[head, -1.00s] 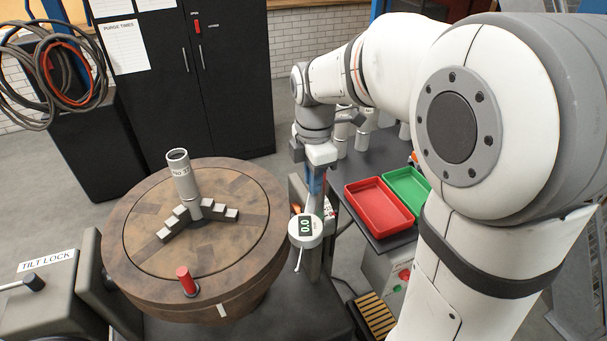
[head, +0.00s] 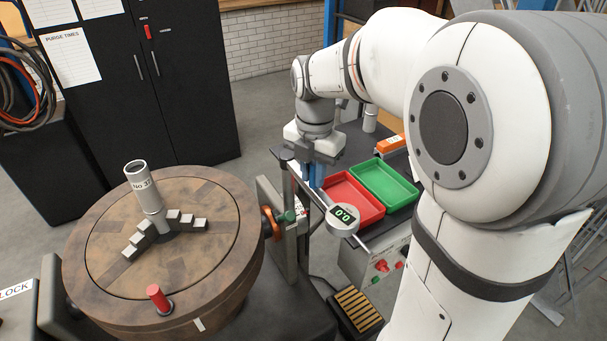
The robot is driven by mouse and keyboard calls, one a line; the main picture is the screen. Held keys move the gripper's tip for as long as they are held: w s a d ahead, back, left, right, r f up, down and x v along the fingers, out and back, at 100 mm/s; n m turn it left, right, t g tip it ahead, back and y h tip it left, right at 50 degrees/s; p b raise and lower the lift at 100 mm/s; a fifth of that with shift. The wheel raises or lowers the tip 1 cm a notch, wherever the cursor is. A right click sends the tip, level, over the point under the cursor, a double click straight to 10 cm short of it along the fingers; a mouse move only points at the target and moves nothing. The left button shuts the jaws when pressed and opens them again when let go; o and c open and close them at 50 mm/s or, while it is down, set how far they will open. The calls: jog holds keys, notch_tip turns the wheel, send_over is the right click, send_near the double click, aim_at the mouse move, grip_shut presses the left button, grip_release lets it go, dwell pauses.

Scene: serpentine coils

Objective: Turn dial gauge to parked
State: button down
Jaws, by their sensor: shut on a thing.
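The dial gauge (head: 344,215) is a round grey-white gauge with a dark display reading 0.0 in green digits. It sits on an arm beside a grey upright post (head: 294,235), right of the round brown table (head: 85,275). A thin probe sticks out from its lower right. The gauge is over the gap between the brown table and the tray bench, apart from the brown table. My gripper (head: 316,172) points down and is shut on the blue part of the gauge arm (head: 318,185). Its fingertips are partly hidden.
A grey tube marked No 37 (head: 145,185) stands on the brown table amid stepped jaws, with a red-topped handle (head: 159,298) at the rim. A red tray (head: 350,195) and a green tray (head: 385,180) lie on the bench just behind the gauge.

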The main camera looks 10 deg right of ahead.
jog(key=shift+d, duration=0.15)
jog(key=c, duration=1.5)
grip_release()
jog(key=shift+d, duration=0.25)
jog(key=shift+o, duration=1)
jog(key=shift+a, duration=0.2)
notch_tip(320, 180, up, 8)
jog(key=shift+f+b, duration=0.1)
jog(key=shift+b, duration=0.25)
jog(key=shift+s, duration=0.15)
